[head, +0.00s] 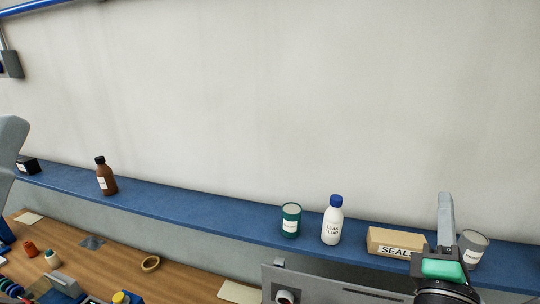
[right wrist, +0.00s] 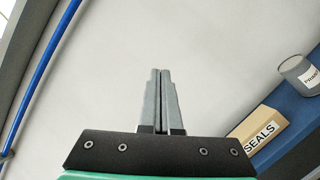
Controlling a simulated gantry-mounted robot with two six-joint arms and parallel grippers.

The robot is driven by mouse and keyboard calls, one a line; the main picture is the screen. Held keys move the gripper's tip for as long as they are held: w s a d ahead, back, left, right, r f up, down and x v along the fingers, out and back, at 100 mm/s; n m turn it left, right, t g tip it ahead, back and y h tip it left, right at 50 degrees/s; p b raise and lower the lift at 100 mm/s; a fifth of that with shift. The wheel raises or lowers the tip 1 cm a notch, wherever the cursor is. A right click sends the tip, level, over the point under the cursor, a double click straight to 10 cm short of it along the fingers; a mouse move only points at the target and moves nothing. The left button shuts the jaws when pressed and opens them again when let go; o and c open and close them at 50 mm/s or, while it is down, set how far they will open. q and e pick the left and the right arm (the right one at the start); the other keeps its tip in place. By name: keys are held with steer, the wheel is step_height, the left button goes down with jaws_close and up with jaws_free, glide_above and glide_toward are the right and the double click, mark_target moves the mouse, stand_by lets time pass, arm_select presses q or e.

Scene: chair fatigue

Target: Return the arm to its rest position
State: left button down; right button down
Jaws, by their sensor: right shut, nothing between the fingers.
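My right gripper (head: 446,208) is at the lower right of the head view, pointing up in front of the wall and the blue shelf. In the right wrist view its two grey fingers (right wrist: 160,88) are together with nothing between them. The fingers stand against the bare pale wall. A grey link shows at the left edge of the head view; my left gripper's fingers are not visible.
The blue shelf (head: 190,209) holds a brown bottle (head: 106,177), a green can (head: 290,221), a white bottle (head: 332,222), a SEALS box (head: 390,242) and a grey can (head: 473,248) close to my right gripper. Below is a wooden bench (head: 185,278) with small items.

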steer(key=s+a+r+m+t+y, duration=0.4)
steer(key=s+r+m+y, duration=0.2)
steer(key=s+r+m, duration=0.1)
steer(key=s+a+r+m+t+y, duration=0.4)
steer(key=s+r+m+y, duration=0.3)
steer(key=m, duration=0.3)
steer(key=shift+s+a+r, duration=0.15)
steer(key=shift+a+r, duration=0.55)
